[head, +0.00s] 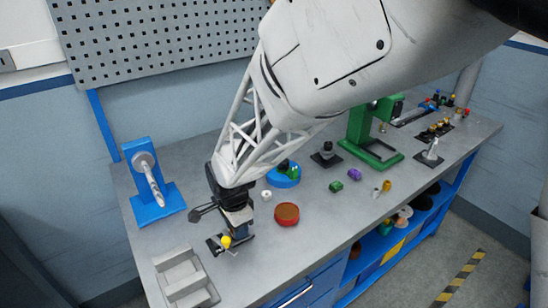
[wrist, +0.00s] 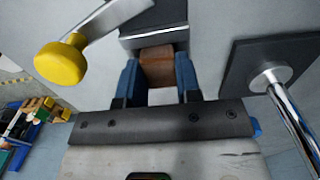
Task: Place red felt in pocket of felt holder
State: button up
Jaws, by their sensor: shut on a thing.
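My gripper (wrist: 157,72) has its two blue fingers shut on a small reddish-brown block, which looks like the red felt (wrist: 157,62). A dark grey block with a slot-like edge (wrist: 152,30) lies just beyond the felt and may be the felt holder. I cannot tell whether the felt touches it or is inside it. A yellow knob (wrist: 60,63) on a grey lever is to the left of the fingers. In the head view my gripper (head: 238,228) is low over the bench beside the yellow knob (head: 226,241); the felt is hidden there.
A dark plate with an upright silver rod (wrist: 270,80) stands close on the right in the wrist view. A grey slotted block (head: 183,278) is at the front left. A round red-brown dish (head: 287,214) and a blue stand (head: 157,200) are nearby.

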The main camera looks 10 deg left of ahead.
jog(key=shift+f, duration=0.35)
jog(key=o, duration=0.8)
jog(key=shift+s+f, duration=0.1)
jog(key=shift+f, duration=0.1)
jog(key=shift+o, duration=0.2)
jog(key=shift+s+d+f, duration=0.1)
jog(key=shift+d+f, duration=0.05)
jog(key=shift+f, duration=0.1)
notch_tip(320, 180, up, 14)
jog(key=shift+f, duration=0.2)
jog(key=shift+w, duration=0.2)
